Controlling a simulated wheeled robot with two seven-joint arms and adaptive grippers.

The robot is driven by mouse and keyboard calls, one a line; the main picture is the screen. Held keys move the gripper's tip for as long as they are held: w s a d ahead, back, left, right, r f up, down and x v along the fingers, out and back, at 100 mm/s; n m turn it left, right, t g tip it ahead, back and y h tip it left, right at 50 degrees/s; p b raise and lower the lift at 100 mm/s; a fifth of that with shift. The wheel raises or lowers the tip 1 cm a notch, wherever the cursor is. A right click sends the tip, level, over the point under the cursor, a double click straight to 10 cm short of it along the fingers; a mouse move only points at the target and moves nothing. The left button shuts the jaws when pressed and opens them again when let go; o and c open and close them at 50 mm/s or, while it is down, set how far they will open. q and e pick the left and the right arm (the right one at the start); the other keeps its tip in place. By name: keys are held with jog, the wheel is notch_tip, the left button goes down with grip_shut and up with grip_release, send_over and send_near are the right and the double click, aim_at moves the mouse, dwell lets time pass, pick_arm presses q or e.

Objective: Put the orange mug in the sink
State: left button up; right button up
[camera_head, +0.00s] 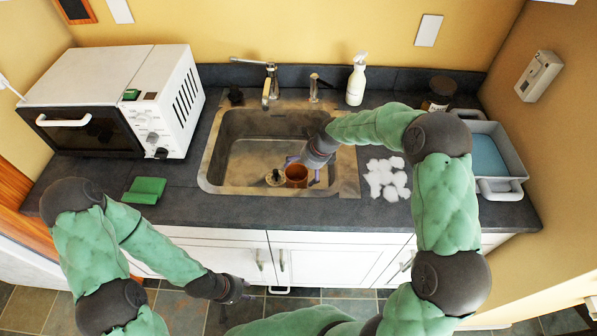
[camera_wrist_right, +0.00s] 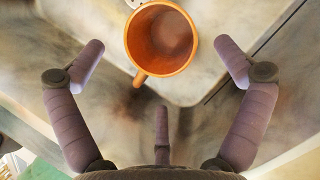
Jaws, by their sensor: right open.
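The orange mug (camera_head: 296,175) is inside the metal sink (camera_head: 207,165), near its front wall and beside the drain. In the right wrist view the mug (camera_wrist_right: 160,42) shows its open mouth and its handle, which points down towards my gripper. It looks upright and on the sink floor. My right gripper (camera_head: 302,172) reaches down into the sink at the mug. In the wrist view the gripper (camera_wrist_right: 167,65) is open, with fingers spread on either side and apart from the mug. My left gripper (camera_head: 238,290) hangs low before the cabinet doors; its fingers are too small and dark to read.
A faucet (camera_head: 268,82) stands behind the sink, with a white spray bottle (camera_head: 356,82) to its right. A white microwave (camera_head: 110,95) and a green sponge (camera_head: 145,190) are on the left. White crumpled pieces (camera_head: 386,178) and a grey tray (camera_head: 508,165) are on the right.

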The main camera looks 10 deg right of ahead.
jog(key=shift+p+v, duration=0.5)
jog(key=shift+v, duration=2.2)
jog(key=shift+r, duration=0.1)
